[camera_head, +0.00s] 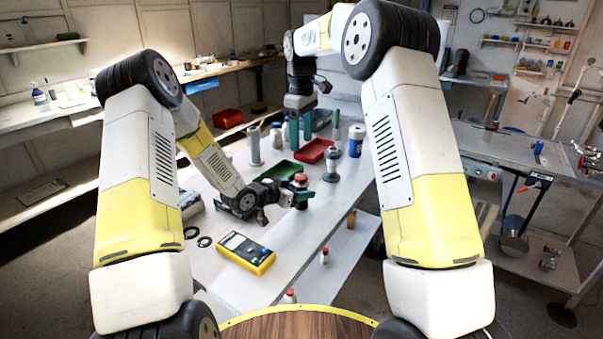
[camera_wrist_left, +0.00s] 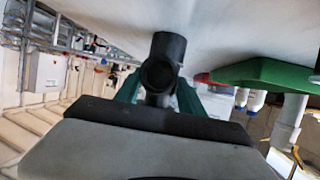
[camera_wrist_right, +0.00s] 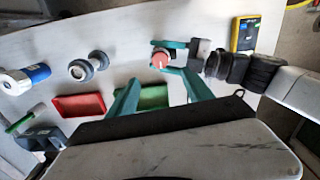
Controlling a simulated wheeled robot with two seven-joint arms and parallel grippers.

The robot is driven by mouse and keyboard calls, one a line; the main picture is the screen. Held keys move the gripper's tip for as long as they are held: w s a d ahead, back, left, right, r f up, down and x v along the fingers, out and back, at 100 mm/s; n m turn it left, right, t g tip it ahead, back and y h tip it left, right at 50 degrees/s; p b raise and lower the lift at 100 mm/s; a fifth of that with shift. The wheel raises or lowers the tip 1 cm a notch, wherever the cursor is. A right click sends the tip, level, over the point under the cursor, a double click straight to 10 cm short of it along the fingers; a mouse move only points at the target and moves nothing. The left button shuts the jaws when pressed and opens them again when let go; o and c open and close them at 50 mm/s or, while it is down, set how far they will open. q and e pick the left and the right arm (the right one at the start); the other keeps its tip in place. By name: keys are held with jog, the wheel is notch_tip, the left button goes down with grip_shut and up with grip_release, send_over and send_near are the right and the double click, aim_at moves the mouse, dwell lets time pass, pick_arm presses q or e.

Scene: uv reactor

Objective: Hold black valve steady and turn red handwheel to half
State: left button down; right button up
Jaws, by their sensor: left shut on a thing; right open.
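The black valve (camera_wrist_left: 170,48) stands between the teal fingers of my left gripper (camera_wrist_left: 160,84) in the left wrist view. In the head view my left gripper (camera_head: 302,194) is shut on it above the white table. The red handwheel (camera_head: 301,177) sits on top of the valve and also shows in the right wrist view (camera_wrist_right: 159,60). My right gripper (camera_head: 300,132) is open and empty, pointing down behind and above the handwheel. In the right wrist view the handwheel appears between and beyond my right gripper's open fingers (camera_wrist_right: 161,78).
A red tray (camera_head: 314,150) and a green tray (camera_head: 283,170) lie behind the valve. A yellow multimeter (camera_head: 246,252) lies front left. The table's right front is mostly clear.

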aim_at(301, 176)
jog(key=shift+n, duration=0.5)
notch_tip(301, 176, down, 12)
jog(key=shift+r, duration=0.1)
grip_shut()
